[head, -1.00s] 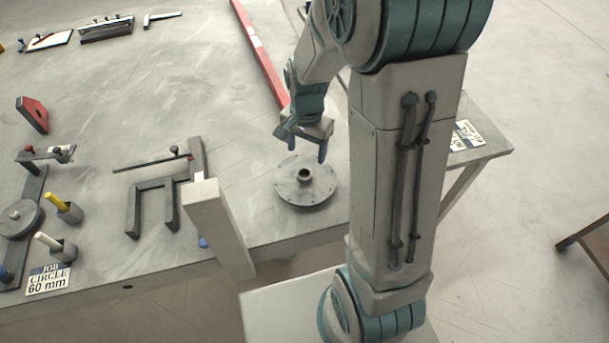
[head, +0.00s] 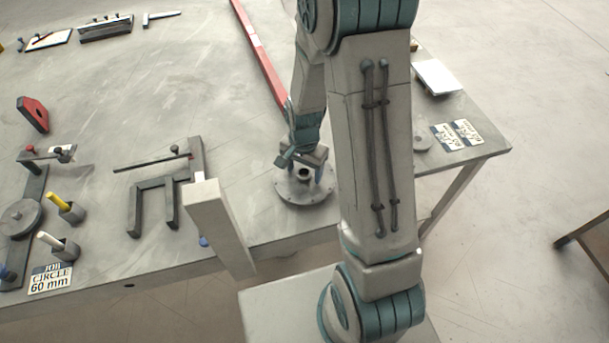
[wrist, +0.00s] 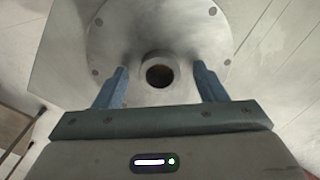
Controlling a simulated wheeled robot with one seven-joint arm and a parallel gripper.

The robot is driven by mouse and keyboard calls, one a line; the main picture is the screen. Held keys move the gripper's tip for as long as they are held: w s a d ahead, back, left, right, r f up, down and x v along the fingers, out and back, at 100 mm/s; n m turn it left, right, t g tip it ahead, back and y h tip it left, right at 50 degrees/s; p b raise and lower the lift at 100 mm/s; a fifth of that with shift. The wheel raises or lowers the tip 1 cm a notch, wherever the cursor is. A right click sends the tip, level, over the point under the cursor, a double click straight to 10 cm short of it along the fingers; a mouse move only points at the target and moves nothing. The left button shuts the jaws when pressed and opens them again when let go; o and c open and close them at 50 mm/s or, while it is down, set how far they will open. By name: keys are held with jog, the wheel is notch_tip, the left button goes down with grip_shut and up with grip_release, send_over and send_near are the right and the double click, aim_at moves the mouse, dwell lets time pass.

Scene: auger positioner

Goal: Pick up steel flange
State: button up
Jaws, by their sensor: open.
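The steel flange (head: 291,194) is a grey round disc with bolt holes and a raised hollow hub, lying flat on the table near its front edge. My gripper (head: 303,172) is open and low over the flange, pointing down. In the wrist view the flange (wrist: 130,30) fills the upper middle, and its hub with a dark bore sits between and slightly beyond the two blue fingertips of my gripper (wrist: 160,77). A gap shows on each side of the hub.
A grey post (head: 222,225) stands at the table edge left of the flange. A dark angled frame (head: 150,190) and a long red bar (head: 258,52) lie on the table (head: 110,95). Printed cards (head: 457,134) and a small disc (head: 422,143) lie right of my arm.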

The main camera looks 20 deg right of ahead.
grip_shut()
jog(key=shift+r, duration=0.25)
